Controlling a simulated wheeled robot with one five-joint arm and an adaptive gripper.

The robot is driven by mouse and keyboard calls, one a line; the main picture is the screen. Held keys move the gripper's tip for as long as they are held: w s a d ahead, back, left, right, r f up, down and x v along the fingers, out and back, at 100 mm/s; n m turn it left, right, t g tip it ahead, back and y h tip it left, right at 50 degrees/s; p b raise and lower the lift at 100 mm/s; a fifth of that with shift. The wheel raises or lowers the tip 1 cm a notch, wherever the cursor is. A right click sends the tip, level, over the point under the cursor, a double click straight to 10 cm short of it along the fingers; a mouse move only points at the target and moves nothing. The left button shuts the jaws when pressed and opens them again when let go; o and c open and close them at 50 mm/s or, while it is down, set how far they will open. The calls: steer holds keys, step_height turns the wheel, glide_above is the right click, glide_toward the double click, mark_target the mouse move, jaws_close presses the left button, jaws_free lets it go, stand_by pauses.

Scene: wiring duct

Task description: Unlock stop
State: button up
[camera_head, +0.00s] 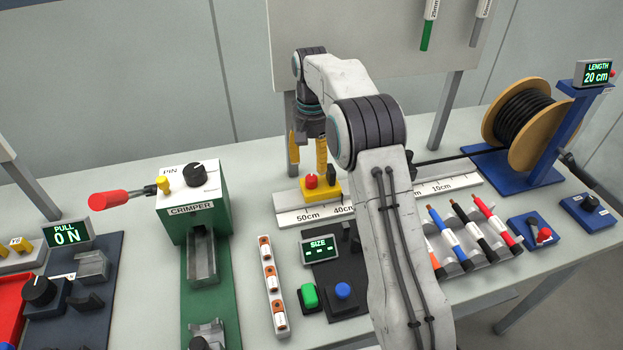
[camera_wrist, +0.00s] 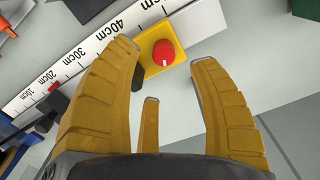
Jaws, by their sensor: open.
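The stop is a yellow block with a red knob (camera_head: 311,181) on the white measuring rail (camera_head: 289,217), between the 50cm and 40cm marks. A dark lever stands at the block's right side in the head view. In the wrist view the yellow block (camera_wrist: 150,65) and its red knob (camera_wrist: 163,52) sit just beyond the fingertips. A white line shows on the knob's top. My gripper (camera_head: 308,160) points down just above and behind the stop. Its yellow fingers (camera_wrist: 169,55) are spread open and hold nothing. Whether a finger touches the block I cannot tell.
A black cable runs from the wooden spool (camera_head: 530,120) towards the rail's right end. The green crimper (camera_head: 195,205) stands to the left. The SIZE display (camera_head: 321,249) and a rack of coloured tools (camera_head: 470,240) are in front of the rail.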

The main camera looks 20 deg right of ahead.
mark_target(312, 177)
steer(key=m, duration=0.4)
steer(key=shift+f, duration=0.2)
steer(key=m, duration=0.6)
steer(key=shift+w+f+m, duration=0.1)
steer(key=shift+w+m, duration=0.05)
steer(key=shift+m, duration=0.15)
steer(key=m, duration=0.5)
steer(key=shift+w+m, duration=0.15)
steer(key=shift+m, duration=0.15)
steer(key=m, duration=0.4)
steer(key=shift+f+m, duration=0.3)
steer(key=shift+m, duration=0.2)
steer(key=shift+f, duration=3.4)
steer(key=shift+c, duration=0.3)
jaws_close()
